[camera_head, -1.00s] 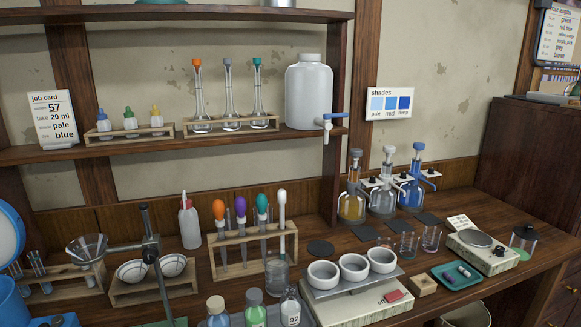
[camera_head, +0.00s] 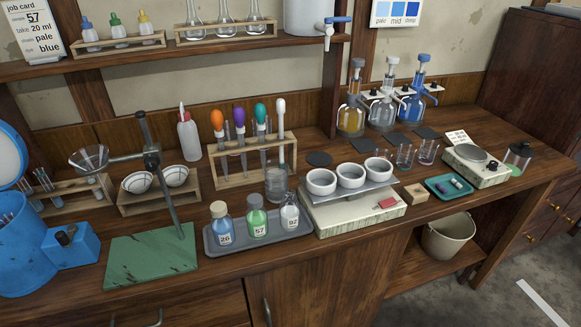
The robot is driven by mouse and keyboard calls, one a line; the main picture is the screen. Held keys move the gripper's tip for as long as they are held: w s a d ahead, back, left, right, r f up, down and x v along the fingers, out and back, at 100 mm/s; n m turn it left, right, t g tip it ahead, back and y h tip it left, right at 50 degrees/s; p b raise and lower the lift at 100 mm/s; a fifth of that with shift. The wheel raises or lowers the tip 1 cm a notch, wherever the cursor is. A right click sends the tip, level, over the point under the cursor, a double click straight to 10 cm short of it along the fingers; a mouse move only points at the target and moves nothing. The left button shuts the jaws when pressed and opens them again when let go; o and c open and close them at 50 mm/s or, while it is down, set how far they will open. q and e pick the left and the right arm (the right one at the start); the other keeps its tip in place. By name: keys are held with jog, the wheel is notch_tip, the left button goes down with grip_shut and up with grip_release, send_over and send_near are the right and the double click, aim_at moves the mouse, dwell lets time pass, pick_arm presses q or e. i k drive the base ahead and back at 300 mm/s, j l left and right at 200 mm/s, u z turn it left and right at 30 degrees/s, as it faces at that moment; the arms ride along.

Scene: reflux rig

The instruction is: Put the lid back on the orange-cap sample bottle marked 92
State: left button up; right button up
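The sample bottle marked 92 (camera_head: 290,216) stands upright at the right end of a grey tray (camera_head: 268,238) on the bench. It looks clear, with a pale narrow top and no orange cap visible on it. Beside it in the tray stand the bottle marked 57 (camera_head: 257,222), with green contents and a dark cap, and the bottle marked 26 (camera_head: 222,227), with blue contents and a tan cap. I cannot make out a loose orange lid anywhere. Neither of my grippers is in view.
A beaker (camera_head: 276,184) stands just behind the bottles. A small green tray (camera_head: 435,194) holds little items. The bench front is narrow.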

aim_at(289, 208)
jog(key=z, duration=0.65)
jog(key=k+l+u, duration=0.15)
jog(key=l, duration=0.15)
jog(key=k+l+u, duration=0.1)
jog(key=l, duration=0.15)
jog(key=i+l+u, duration=0.9)
jog(key=l+u, duration=0.2)
jog(key=l, duration=0.05)
